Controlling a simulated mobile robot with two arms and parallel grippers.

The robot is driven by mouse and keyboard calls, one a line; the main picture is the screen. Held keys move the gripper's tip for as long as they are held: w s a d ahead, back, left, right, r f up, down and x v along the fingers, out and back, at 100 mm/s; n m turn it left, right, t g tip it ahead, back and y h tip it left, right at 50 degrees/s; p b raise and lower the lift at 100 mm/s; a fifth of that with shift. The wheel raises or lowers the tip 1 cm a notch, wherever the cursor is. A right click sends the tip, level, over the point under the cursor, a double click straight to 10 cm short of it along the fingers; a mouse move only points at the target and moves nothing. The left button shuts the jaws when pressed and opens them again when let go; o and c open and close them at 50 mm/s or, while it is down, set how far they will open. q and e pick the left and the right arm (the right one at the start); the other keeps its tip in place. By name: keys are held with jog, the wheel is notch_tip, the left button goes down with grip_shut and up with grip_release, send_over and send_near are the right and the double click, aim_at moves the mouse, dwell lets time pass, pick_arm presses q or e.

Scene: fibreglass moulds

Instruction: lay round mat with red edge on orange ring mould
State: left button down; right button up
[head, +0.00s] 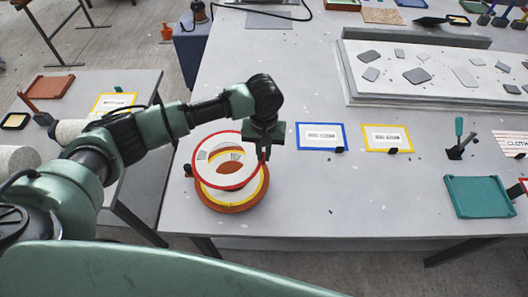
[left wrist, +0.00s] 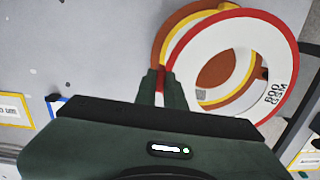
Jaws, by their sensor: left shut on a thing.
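The round mat (head: 203,171) is a white ring with a red edge and a hole in its middle. My left gripper (head: 264,152) is shut on the mat's right rim in the head view. In the left wrist view the fingertips (left wrist: 160,78) pinch the red edge of the mat (left wrist: 264,48), which has dark printing on it. The orange ring mould (head: 232,207), with a yellow inner line, lies on the table under the mat, partly hidden by it. In the left wrist view the mould (left wrist: 161,38) shows beyond the mat, offset from it. The mat appears raised above the mould. My right gripper is out of view.
A teal tray (head: 478,212) lies further right. A pale slab (head: 440,101) with grey pads fills the back right. The table's front edge is close to the mould.

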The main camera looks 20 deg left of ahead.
pick_arm(q)
jog(key=shift+d+r, duration=0.15)
jog(key=shift+s+d+f, duration=0.1)
jog(key=shift+d+f, duration=0.05)
jog(key=shift+f, duration=0.8)
notch_tip(320, 180, down, 2)
jog(key=shift+b, duration=0.35)
jog(key=shift+f+b, duration=0.55)
jog(key=shift+f, duration=0.8)
notch_tip(320, 180, down, 2)
jog(key=shift+b, duration=0.35)
jog(key=shift+f+b, duration=0.35)
jog(key=shift+f, duration=0.6)
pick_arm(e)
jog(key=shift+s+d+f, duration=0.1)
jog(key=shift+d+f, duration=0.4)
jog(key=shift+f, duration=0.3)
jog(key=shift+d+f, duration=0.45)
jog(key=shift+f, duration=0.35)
pick_arm(q)
jog(key=shift+f, duration=0.25)
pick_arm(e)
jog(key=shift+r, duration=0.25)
